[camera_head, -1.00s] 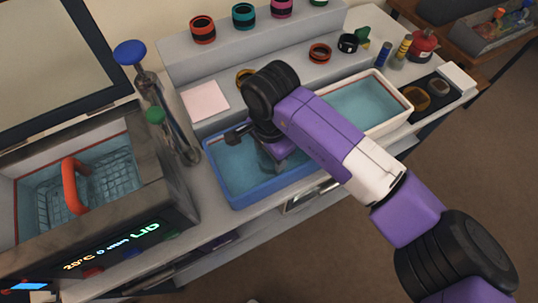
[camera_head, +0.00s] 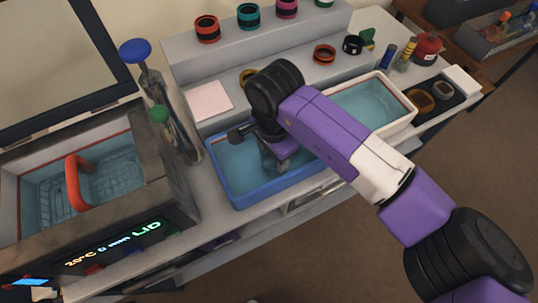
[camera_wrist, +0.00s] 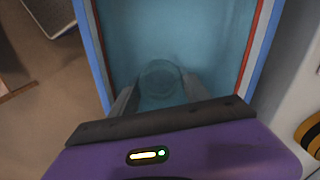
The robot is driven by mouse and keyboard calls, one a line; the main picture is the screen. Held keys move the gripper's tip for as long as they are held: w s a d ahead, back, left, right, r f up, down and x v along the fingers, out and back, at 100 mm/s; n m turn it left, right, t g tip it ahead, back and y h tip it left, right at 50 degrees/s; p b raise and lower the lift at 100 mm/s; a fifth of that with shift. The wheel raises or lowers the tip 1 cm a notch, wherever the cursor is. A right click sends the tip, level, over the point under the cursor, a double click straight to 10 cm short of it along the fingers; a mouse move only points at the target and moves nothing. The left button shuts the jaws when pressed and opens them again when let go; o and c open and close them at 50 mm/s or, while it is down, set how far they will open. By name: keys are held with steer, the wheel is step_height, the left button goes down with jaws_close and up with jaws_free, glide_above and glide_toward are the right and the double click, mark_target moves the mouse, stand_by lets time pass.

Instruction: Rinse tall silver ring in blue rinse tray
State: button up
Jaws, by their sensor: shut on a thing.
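The blue rinse tray (camera_head: 239,202) holds clear water and stands at the middle of the bench. My gripper (camera_wrist: 160,90) reaches down into it, with its two dark fingers on either side of a round, ring-shaped thing (camera_wrist: 160,79). The fingers are shut on this ring, which looks pale and tinted by the water in the wrist view. It seems to be at or under the water surface; its exact depth cannot be told. In the head view my wrist and arm largely hide the gripper, and the ring cannot be made out.
A white-rimmed tray of water (camera_head: 411,119) stands right of the blue tray. A basket with a red handle (camera_head: 73,183) sits in the bath at left. A metal cylinder with a blue knob (camera_head: 134,52) stands close by. Coloured rings line the rear shelf, including a red one (camera_head: 207,29).

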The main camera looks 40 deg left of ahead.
steer(key=shift+f, duration=0.15)
steer(key=shift+r+p, duration=0.3)
steer(key=shift+r, duration=0.25)
steer(key=shift+f, duration=0.1)
steer(key=shift+f+b, duration=0.5)
steer(key=shift+b, duration=0.05)
steer(key=shift+r, duration=0.1)
stand_by(0.3)
steer(key=shift+r+p, duration=0.3)
steer(key=shift+r, duration=0.2)
